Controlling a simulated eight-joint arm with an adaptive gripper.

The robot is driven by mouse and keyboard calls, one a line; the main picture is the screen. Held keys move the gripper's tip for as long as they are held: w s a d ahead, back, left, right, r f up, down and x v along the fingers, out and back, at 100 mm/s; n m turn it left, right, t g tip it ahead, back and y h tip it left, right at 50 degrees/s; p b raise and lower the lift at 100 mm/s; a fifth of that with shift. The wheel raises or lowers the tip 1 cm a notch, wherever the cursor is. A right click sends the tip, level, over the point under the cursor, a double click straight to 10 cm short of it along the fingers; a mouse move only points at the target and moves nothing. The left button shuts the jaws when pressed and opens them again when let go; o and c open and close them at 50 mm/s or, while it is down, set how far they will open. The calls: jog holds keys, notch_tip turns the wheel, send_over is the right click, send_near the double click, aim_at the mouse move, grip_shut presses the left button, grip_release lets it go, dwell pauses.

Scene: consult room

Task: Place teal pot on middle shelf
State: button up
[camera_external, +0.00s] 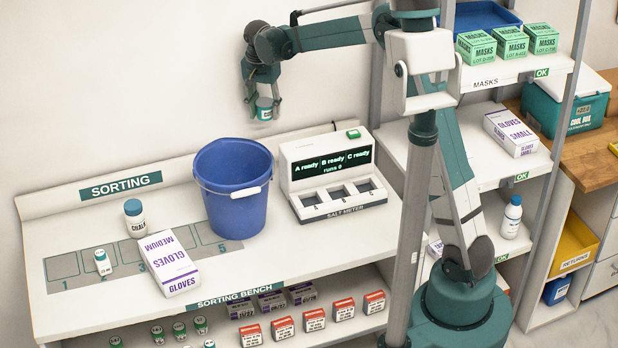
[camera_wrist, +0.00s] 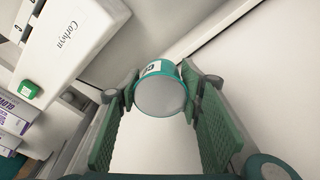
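A small white and teal pot (camera_external: 264,112) hangs in my gripper (camera_external: 263,100), above the sorting bench and away from any surface. In the wrist view the pot (camera_wrist: 160,97) sits between both green fingers (camera_wrist: 160,86), its pale grey round end facing the camera. The fingers look closed against its sides. The rack on the right has a middle shelf (camera_external: 481,168) with a white "Gloves Small" box (camera_external: 513,132) towards its right rear. My arm hides part of that shelf's left side.
The bench (camera_external: 120,305) holds a blue bucket (camera_external: 230,205), a salt meter (camera_external: 328,172), a chalk jar (camera_external: 135,222), a small pot (camera_external: 103,262) and a medium gloves box (camera_external: 168,264). Mask boxes (camera_external: 508,44) stand on the shelf above; a bottle (camera_external: 511,218) stands below. The middle shelf's front is bare.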

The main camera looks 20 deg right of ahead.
jog(key=s+d+f+n+b, duration=0.1)
jog(key=d+f+n, duration=0.1)
jog(key=d, duration=1)
jog(key=s+d+f+n+b, duration=0.2)
jog(key=d+n, duration=0.1)
jog(key=d, duration=0.9)
jog(key=shift+d+y, duration=0.3)
jog(key=shift+d, duration=0.1)
jog(key=shift+f, duration=0.1)
